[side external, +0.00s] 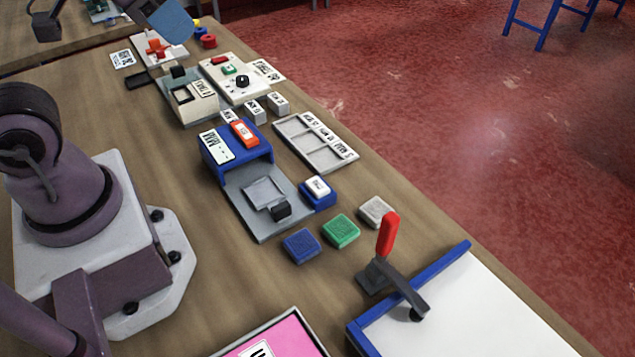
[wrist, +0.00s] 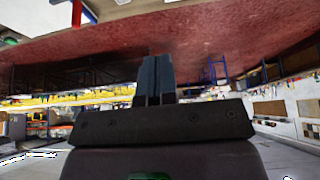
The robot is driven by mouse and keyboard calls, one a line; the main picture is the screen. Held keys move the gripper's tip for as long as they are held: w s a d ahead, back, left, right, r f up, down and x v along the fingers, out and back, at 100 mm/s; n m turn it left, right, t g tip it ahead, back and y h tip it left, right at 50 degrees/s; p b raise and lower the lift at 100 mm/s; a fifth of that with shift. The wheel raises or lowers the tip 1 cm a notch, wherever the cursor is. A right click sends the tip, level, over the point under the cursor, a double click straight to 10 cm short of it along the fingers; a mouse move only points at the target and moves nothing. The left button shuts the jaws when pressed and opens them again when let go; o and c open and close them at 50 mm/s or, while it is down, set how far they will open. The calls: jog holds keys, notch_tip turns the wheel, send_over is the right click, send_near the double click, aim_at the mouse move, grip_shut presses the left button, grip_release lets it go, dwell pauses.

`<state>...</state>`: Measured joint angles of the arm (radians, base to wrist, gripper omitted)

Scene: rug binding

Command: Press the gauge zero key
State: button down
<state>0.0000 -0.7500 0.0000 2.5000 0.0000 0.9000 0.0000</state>
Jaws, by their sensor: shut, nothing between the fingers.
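A blue device (side external: 235,148) with a grey front plate (side external: 262,215) stands mid-bench in the side external view. It carries an orange key (side external: 244,132) and a white label. A small blue block with a white key (side external: 317,185) sits beside its plate. The lettering is too small to tell which key is the gauge zero. My gripper (wrist: 155,78) is shut and empty in the wrist view, with no key near its blue fingers. In the side external view, a blue-grey part at the top edge (side external: 172,22) looks like my fingers, above the bench's far end.
Blue, green and grey blocks (side external: 341,231) lie in front of the device. A red-handled clamp (side external: 388,235) stands upright by a blue-edged white board (side external: 480,305). A grey compartment tray (side external: 318,148) and a panel with a black knob (side external: 242,81) lie farther back.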

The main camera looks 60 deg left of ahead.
jog(key=m+t+y, duration=0.1)
jog(key=m+t, duration=0.3)
jog(key=m, duration=0.4)
send_over(318, 187)
notch_tip(318, 187, down, 20)
jog(key=shift+f, duration=0.2)
jog(key=shift+f, duration=0.1)
jog(key=shift+f, duration=4.35)
